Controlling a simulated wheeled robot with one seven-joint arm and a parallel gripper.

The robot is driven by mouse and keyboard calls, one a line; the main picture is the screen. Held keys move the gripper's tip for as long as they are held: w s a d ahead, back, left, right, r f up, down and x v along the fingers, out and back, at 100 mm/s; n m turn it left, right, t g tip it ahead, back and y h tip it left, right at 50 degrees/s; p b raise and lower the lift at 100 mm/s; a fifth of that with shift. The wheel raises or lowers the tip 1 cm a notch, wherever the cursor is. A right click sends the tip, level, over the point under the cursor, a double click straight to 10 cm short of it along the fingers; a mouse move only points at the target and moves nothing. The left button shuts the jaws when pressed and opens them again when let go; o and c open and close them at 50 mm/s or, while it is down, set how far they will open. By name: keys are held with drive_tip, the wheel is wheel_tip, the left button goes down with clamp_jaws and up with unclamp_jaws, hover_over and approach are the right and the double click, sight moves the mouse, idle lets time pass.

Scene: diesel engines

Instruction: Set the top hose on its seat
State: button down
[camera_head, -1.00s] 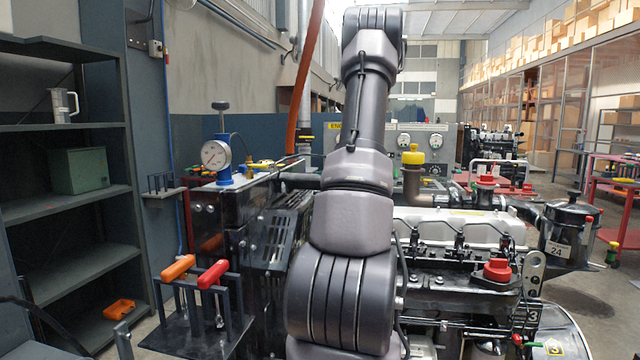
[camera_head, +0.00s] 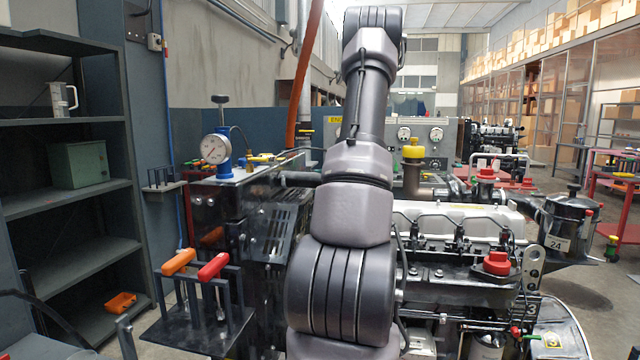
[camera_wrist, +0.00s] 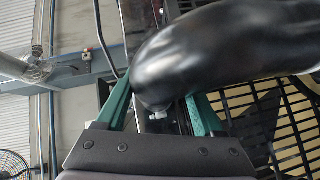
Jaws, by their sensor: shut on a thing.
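The top hose, a thick glossy black curved tube (camera_wrist: 225,50), fills the upper right of the wrist view. Its lower end lies between the green fingers of my gripper (camera_wrist: 160,105), which is shut on it. A small metal piece shows beside that end. In the head view my own arm covers the gripper. A dark stub (camera_head: 300,179) shows left of the arm there; I cannot tell whether it is the hose. The engine (camera_head: 460,225) stands behind and right of the arm. The hose's seat cannot be made out.
A pressure gauge (camera_head: 216,148) stands on the black cabinet to the left. Orange- and red-handled tools (camera_head: 212,266) hang in a rack at front left. A black canister marked 24 (camera_head: 570,225) is at right. In the wrist view, a black grille (camera_wrist: 290,120) lies close by the hose.

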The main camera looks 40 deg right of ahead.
drive_tip(key=shift+f, duration=0.15)
unclamp_jaws()
drive_tip(key=s+r, duration=0.1)
drive_tip(key=s, duration=0.6)
drive_tip(key=shift+a, duration=0.2)
idle(0.5)
idle(0.5)
